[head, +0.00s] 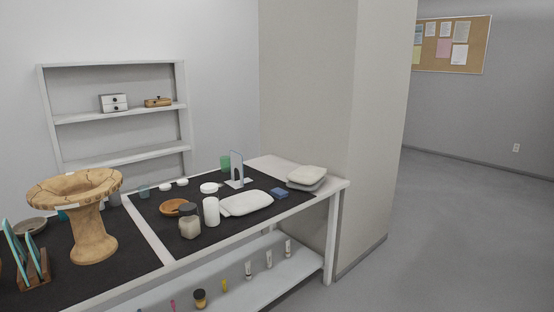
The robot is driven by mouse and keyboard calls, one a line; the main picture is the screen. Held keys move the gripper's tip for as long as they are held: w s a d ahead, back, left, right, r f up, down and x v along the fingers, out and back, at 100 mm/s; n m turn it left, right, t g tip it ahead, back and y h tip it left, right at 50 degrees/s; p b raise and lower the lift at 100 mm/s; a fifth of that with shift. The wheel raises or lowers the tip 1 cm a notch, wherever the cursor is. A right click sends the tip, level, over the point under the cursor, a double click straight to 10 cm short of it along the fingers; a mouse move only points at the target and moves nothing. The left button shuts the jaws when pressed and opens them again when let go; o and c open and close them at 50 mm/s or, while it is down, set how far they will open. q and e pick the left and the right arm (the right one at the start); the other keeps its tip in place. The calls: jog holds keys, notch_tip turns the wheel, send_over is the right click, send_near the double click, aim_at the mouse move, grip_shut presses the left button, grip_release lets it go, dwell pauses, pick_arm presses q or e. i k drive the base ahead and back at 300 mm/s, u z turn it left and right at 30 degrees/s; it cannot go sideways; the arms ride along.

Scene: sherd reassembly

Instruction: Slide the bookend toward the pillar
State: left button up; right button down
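The bookend (237,168) is a thin upright metal plate, grey-blue, on the black mat toward the back right of the table. The pillar (309,90) is a wide beige column behind the table's right end. A gap of table, partly bare white top, lies between the bookend and the pillar. The bookend's foot is partly hard to make out at this size. Neither of my grippers shows in the head view.
Stacked white trays (306,176) sit at the right end. A large wooden pedestal bowl (91,235) stands left.

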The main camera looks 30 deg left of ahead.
aim_at(237, 158)
jog(key=u, duration=0.45)
jog(key=i, duration=1.2)
jog(key=u, duration=1)
